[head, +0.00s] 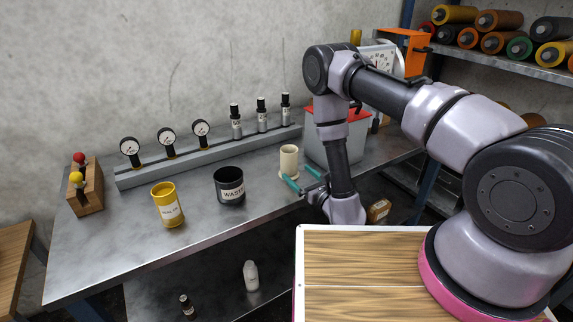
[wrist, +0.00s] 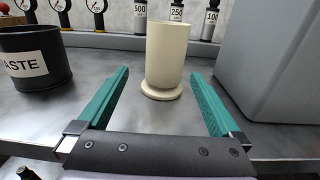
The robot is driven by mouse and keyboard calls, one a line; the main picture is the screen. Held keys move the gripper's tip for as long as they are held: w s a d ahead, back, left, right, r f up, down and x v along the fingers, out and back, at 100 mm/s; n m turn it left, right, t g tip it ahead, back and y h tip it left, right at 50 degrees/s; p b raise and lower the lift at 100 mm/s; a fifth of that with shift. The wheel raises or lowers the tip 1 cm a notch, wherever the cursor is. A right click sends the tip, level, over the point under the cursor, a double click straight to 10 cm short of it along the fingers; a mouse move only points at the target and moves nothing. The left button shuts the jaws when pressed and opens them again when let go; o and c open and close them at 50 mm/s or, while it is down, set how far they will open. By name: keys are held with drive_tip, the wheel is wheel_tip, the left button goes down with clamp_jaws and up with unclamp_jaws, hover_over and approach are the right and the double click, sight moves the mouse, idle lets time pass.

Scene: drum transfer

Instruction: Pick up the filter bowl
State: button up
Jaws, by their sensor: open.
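The cream cylindrical bowl (head: 289,160), which looks like the filter bowl, stands upright on a wider round foot on the metal bench. In the wrist view the bowl (wrist: 166,55) is straight ahead, in the middle. My gripper (head: 301,185) is open, with teal fingers, low over the bench on the near side of the bowl. In the wrist view the gripper (wrist: 160,82) has one finger on each side of the line to the bowl. The fingers are empty, and the bowl's foot is at or just beyond their tips. I cannot tell if either finger touches it.
A black WASTE cup (head: 229,186) and a yellow can (head: 168,204) stand left of the bowl. A grey bin with a red lid (head: 347,148) stands close on the right. Several small labelled cylinders and gauges line the rail (head: 210,152) behind. Bare bench (head: 120,245) lies at front left.

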sight(284, 160)
drive_tip(key=shift+w+f, duration=0.2)
drive_tip(key=shift+f, duration=0.1)
drive_tip(key=x, duration=1)
drive_tip(key=shift+w+d, duration=0.1)
drive_tip(key=shift+w, duration=0.3)
drive_tip(key=shift+c, duration=0.3)
clamp_jaws()
